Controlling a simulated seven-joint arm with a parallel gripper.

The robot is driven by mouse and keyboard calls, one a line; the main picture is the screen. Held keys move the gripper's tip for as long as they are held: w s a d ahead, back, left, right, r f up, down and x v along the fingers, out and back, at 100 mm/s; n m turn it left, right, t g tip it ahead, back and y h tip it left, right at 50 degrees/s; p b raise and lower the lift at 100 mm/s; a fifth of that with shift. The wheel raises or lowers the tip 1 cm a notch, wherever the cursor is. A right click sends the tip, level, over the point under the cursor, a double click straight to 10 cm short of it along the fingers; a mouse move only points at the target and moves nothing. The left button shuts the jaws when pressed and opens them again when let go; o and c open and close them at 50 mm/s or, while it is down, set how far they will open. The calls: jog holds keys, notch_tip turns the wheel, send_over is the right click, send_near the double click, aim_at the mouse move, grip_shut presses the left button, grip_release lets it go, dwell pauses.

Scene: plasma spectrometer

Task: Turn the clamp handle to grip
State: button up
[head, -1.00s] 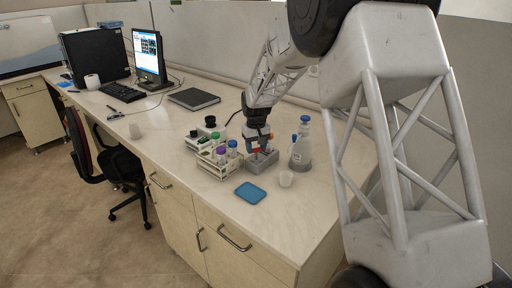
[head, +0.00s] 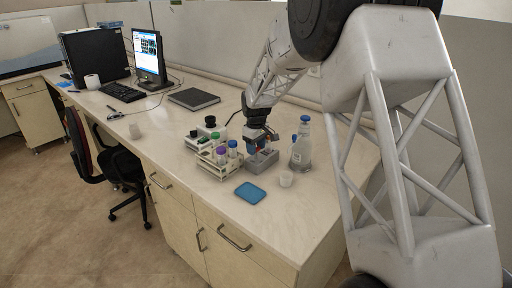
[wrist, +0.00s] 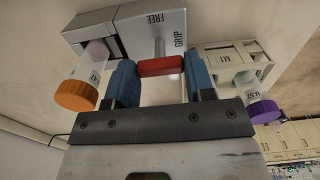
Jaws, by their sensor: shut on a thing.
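The clamp is a grey block (head: 264,161) on the bench. In the wrist view its face (wrist: 131,26) carries the printed words FREE and GRIP. A metal rod leads from it to a red handle (wrist: 160,66). My gripper (wrist: 161,76) has its blue fingers on both ends of the red handle and is shut on it. The rod lies below FREE and left of GRIP. A tube with an orange cap (wrist: 76,95) is at the clamp's left side in the wrist view. In the head view my gripper (head: 257,149) is over the clamp and hides the handle.
A tube rack (head: 217,162) with capped tubes stands close left of the clamp. A purple-capped tube (wrist: 263,110) is near my right finger. A blue-capped bottle (head: 301,147) and a small cup (head: 286,179) stand to the right. A blue pad (head: 250,192) lies in front.

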jog(key=o, duration=0.9)
jog(key=shift+r, duration=0.1)
jog(key=shift+r, duration=3.8)
jog(key=shift+r, duration=0.15)
notch_tip(320, 180, up, 8)
jog(key=shift+f, duration=0.15)
